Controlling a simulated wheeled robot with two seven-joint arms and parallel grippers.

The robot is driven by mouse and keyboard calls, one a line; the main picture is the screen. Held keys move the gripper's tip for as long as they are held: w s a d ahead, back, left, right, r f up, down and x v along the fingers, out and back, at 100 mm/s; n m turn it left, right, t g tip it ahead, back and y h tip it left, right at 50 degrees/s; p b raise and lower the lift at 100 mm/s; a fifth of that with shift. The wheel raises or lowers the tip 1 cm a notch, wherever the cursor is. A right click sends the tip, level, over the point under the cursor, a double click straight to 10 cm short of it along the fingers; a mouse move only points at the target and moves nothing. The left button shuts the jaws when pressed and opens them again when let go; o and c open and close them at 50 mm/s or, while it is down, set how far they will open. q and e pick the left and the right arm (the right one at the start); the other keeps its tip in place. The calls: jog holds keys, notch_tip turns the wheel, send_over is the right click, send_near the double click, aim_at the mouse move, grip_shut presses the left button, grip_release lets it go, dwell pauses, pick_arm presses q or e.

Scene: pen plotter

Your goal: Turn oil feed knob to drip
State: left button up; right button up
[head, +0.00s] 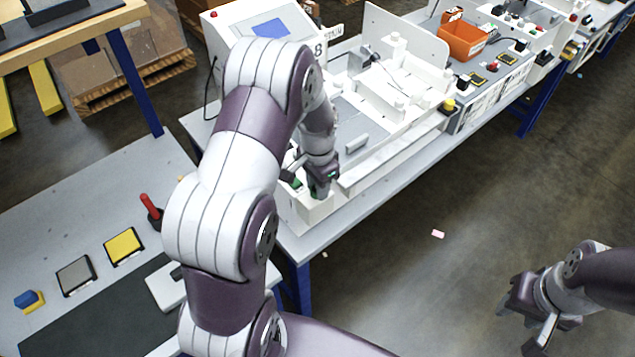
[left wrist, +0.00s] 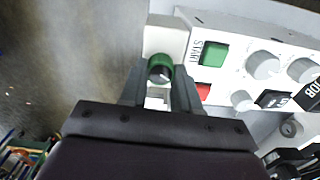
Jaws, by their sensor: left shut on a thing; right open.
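A round green knob (left wrist: 160,68) with a dark, shiny top shows in the left wrist view, on a white block at the end of the machine. It may be the oil feed knob; I see no label or pointer that tells its setting. My left gripper (left wrist: 160,88) has one finger on each side of this knob and is shut on it. In the head view my left gripper (head: 318,190) is down at the near end of the white machine (head: 360,165), and the knob is largely hidden. My right gripper (head: 516,328) is open and empty, over the floor at lower right.
Beside the held knob are a green START button (left wrist: 213,54), a red button (left wrist: 203,91) and several grey knobs (left wrist: 263,65). An orange bin (head: 462,40) stands farther along the bench. A side table (head: 60,225) at left holds a red-handled tool (head: 150,207).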

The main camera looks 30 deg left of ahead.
pick_arm(q)
jog(key=m, duration=0.6)
jog(key=shift+r+p, duration=0.15)
jog(key=shift+p, duration=0.2)
jog(key=m, duration=0.5)
jog(key=shift+m, duration=0.4)
jog(key=o, duration=1.1)
jog(key=shift+c, duration=0.2)
jog(key=shift+s, duration=0.1)
notch_tip(320, 180, up, 13)
jog(key=b, duration=0.2)
jog(key=shift+f, duration=0.2)
